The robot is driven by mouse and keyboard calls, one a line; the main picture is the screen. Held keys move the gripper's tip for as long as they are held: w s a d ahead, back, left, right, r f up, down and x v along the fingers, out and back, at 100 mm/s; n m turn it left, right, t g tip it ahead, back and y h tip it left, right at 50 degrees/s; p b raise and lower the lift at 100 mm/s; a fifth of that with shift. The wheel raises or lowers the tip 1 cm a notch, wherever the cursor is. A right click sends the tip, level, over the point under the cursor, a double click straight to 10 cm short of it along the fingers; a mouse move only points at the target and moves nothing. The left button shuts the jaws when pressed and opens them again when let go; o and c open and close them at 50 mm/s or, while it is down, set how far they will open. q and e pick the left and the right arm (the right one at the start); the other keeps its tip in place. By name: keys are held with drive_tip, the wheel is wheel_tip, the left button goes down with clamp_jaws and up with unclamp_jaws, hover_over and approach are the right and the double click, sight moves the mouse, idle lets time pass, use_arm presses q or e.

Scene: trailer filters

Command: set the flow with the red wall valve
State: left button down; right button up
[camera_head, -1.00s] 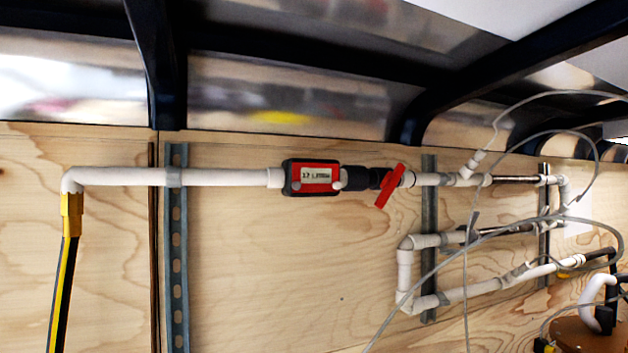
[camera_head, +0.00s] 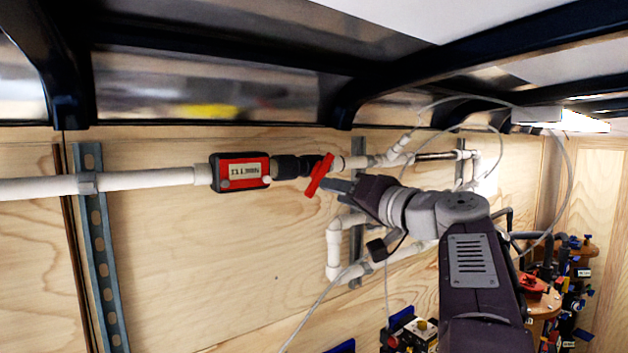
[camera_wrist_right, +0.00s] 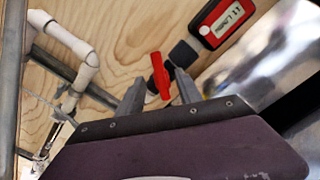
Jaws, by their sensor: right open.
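The red wall valve (camera_head: 319,175) is a red lever on the white pipe along the plywood wall, right of the red flow meter (camera_head: 241,172). The lever is tilted, its upper end leaning right. My right gripper (camera_head: 328,184) is at the lever from the right. In the right wrist view the jaws (camera_wrist_right: 158,88) are open, with the red lever (camera_wrist_right: 160,75) showing between and just beyond the fingertips. I cannot tell whether they touch it. The meter (camera_wrist_right: 226,18) also shows there, its display text too small to read surely. My left gripper is not in view.
White pipe loops (camera_head: 334,250) and thin clear hoses run below and right of the valve. Dark ceiling beams (camera_head: 345,105) cross close above. A round wooden board with coloured valves (camera_head: 545,300) stands at the lower right. The wall left of the loops is clear.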

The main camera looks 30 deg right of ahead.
sight(315, 187)
drive_tip(key=w+p, duration=0.1)
drive_tip(key=w, duration=0.2)
drive_tip(key=w+p, duration=0.2)
drive_tip(key=w, duration=0.1)
drive_tip(key=w+p, duration=0.2)
drive_tip(key=w, duration=0.1)
drive_tip(key=shift+a, duration=0.25)
drive_tip(key=shift+w+f, duration=0.15)
drive_tip(key=shift+w, duration=0.1)
drive_tip(key=shift+w+f, duration=0.1)
drive_tip(key=shift+w, duration=0.05)
clamp_jaws()
idle(0.5)
